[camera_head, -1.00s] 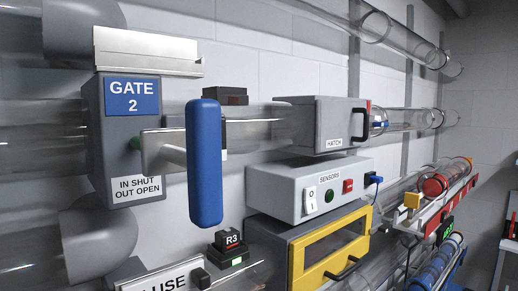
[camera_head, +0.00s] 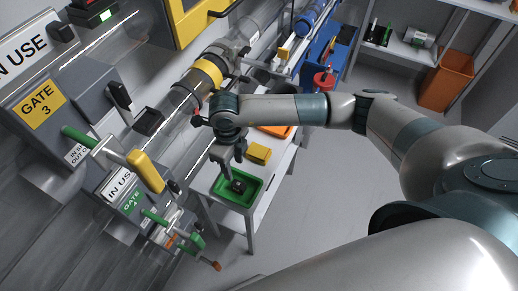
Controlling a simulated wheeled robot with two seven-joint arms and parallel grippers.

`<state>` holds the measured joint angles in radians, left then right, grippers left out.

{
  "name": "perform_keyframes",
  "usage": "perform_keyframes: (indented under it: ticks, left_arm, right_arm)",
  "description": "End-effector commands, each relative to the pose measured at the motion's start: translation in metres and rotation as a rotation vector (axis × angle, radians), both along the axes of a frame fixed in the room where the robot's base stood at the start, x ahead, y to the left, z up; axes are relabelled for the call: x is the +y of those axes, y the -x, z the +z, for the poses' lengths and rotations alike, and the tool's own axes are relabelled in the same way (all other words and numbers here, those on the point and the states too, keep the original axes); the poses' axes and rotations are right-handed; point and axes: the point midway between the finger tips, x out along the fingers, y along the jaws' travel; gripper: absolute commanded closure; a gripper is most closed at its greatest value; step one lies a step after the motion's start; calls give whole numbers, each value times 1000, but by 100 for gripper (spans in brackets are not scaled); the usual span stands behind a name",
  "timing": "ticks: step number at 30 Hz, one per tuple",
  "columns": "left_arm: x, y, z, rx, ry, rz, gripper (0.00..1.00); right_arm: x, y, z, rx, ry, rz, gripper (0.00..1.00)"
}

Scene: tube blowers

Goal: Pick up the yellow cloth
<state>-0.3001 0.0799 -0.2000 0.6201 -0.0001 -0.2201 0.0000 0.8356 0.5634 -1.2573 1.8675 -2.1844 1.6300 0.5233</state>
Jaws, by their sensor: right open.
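The yellow cloth (camera_head: 258,152) appears as a small yellow patch on the white table (camera_head: 265,190), just behind the green tray (camera_head: 213,188). My right arm reaches in from the right. My right gripper (camera_head: 229,164) points down above the table, beside the cloth on its left in the picture. Its jaws are open, and I see nothing held between them. I cannot tell its exact height above the table. My left gripper is out of view.
A dark object (camera_head: 239,186) sits in the green tray. An orange tray (camera_head: 273,130) lies behind the cloth. Tubes and gate boxes with a yellow handle (camera_head: 145,172) line the wall at left. An orange bin (camera_head: 447,82) stands far right. The floor is open.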

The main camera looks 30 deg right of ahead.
Motion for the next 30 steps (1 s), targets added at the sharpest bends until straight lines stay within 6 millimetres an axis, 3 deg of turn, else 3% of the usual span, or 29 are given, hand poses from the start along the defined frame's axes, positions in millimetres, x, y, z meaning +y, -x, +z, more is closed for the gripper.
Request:
perform_keyframes:
  ticks: [14,17,20,23,27,30]
  left_arm:
    - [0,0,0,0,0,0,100]
    - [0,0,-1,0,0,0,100]
    - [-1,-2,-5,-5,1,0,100]
    - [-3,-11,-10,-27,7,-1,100]
    - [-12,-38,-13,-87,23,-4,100]
    - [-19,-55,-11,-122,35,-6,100]
  right_arm:
    - [0,0,0,0,0,0,57]
    - [-4,-3,0,0,2,-2,33]
    - [-23,-19,5,-2,10,-7,30]
    - [-58,-45,15,-1,18,-12,30]
    - [-113,-80,38,-1,12,-12,30]
    - [-135,-92,51,0,4,-6,30]
